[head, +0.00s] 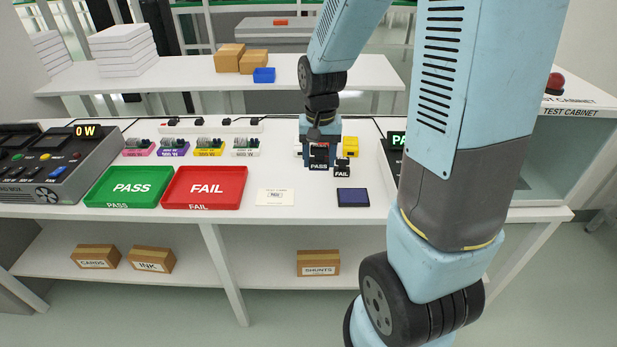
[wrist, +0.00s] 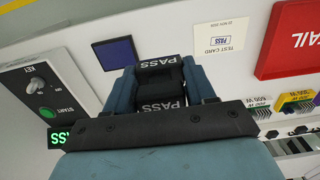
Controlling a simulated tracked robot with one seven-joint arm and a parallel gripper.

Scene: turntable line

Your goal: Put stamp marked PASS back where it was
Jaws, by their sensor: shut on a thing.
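The black stamp marked PASS (head: 319,163) is held upright between the fingers of my gripper (head: 320,142), left of the black stamp marked FAIL (head: 342,170). I cannot tell whether its base touches the table. In the wrist view the PASS stamp (wrist: 160,70) sits between the two blue fingers, its label showing. The FAIL stamp is not seen in the wrist view. The blue ink pad (head: 352,197) lies in front of the stamps. The white test card (head: 275,197) lies to its left and carries a PASS mark in the wrist view (wrist: 220,41).
The green PASS tray (head: 130,187) and red FAIL tray (head: 205,188) lie to the left. Several coloured-base parts (head: 190,149) stand behind them. A yellow-based part (head: 351,147) is close behind the FAIL stamp. A box with key and START button (wrist: 45,90) shows in the wrist view.

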